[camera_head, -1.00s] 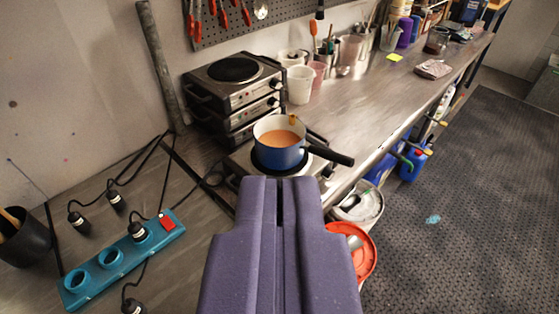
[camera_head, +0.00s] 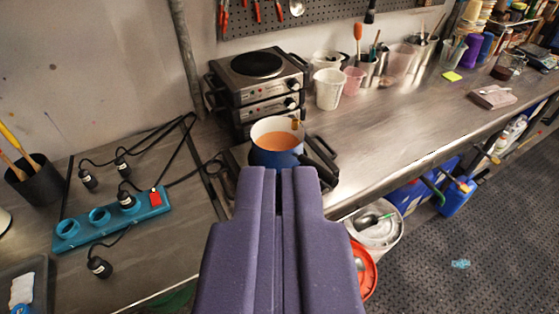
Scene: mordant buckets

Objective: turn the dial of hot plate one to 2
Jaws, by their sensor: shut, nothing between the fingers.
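A single hot plate (camera_head: 237,160) stands on the metal bench, largely hidden behind my gripper and a pot. Its dial is not visible. A blue and white pot (camera_head: 274,152) with orange liquid sits on it. My gripper (camera_head: 279,170) is shut and empty, pointing away over the bench, in front of the pot in the picture. Behind the pot is a stack of hot plates (camera_head: 257,85) with knobs on their front panels. I cannot tell which plate is number one.
A teal power strip (camera_head: 112,217) with black plugs and cables lies at left. White and pink cups (camera_head: 328,88) stand right of the stack. Buckets (camera_head: 375,230) stand on the floor below the bench edge. The bench at right centre is fairly clear.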

